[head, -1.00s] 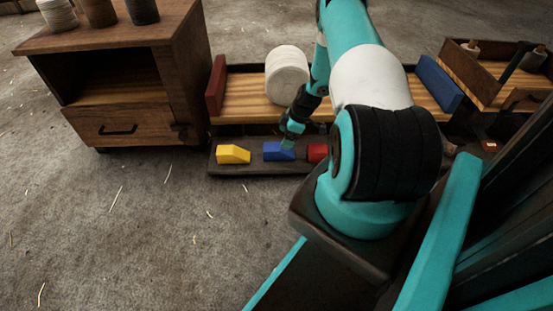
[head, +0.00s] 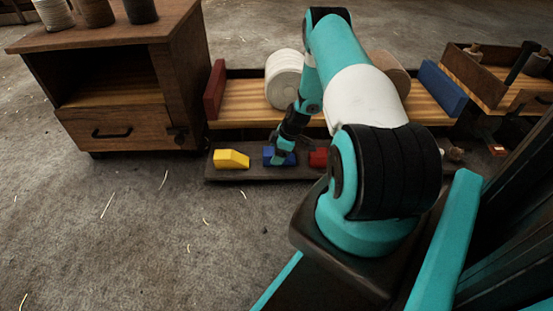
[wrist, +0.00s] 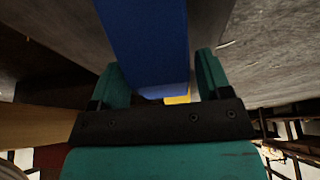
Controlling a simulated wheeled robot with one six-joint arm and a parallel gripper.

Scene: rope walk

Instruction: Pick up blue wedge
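The blue wedge (head: 268,155) lies on the dark low shelf, between a yellow wedge (head: 231,159) and a red one (head: 318,157). My gripper (head: 281,158) is down at the blue wedge in the head view and hides part of it. In the wrist view, the teal fingers of my gripper (wrist: 162,84) are spread apart.
The low dark shelf (head: 240,177) stands before a wooden board (head: 240,105) carrying a white spool (head: 283,80), with a dark red block (head: 215,90) and a blue block (head: 442,88) at its ends. A wooden cabinet (head: 150,75) stands left. The floor in front is clear.

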